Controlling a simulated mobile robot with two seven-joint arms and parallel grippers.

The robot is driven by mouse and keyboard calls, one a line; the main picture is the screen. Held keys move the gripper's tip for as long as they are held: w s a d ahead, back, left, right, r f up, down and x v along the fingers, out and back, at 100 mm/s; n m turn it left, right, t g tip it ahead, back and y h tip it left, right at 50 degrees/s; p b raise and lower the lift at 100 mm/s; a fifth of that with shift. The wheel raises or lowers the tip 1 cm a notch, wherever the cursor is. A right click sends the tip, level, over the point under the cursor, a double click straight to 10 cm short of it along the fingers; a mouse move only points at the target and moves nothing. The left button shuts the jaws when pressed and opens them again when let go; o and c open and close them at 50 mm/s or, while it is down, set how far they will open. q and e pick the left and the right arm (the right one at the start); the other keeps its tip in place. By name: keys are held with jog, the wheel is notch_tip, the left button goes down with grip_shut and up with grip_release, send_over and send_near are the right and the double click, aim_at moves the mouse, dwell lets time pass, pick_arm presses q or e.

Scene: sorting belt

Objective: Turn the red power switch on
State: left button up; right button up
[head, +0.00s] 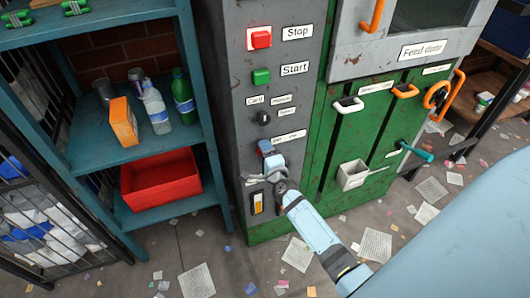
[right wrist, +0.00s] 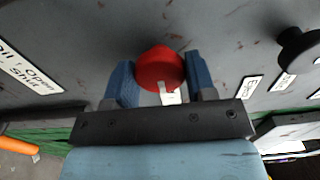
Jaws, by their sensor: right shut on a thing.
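The red power switch (right wrist: 158,66) is a round red knob on the grey panel, seen in the right wrist view with a small white mark on its near side. My right gripper (right wrist: 161,82) is shut on it, one blue finger on each side. In the head view my right gripper (head: 270,158) is at the lower part of the grey control panel (head: 290,98), below a label, and it hides the red switch there. My left gripper is not in view.
Above on the panel are a red Stop button (head: 261,38), a green Start button (head: 261,76) and a black knob (head: 264,117). A yellow-marked rocker (head: 257,203) sits below. A teal shelf (head: 130,152) with bottles and a red bin (head: 158,180) stands left; green doors are right.

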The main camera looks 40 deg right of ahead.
jog(key=o, duration=0.9)
jog(key=shift+s, duration=0.15)
jog(key=v, duration=1.3)
jog(key=shift+s, duration=0.35)
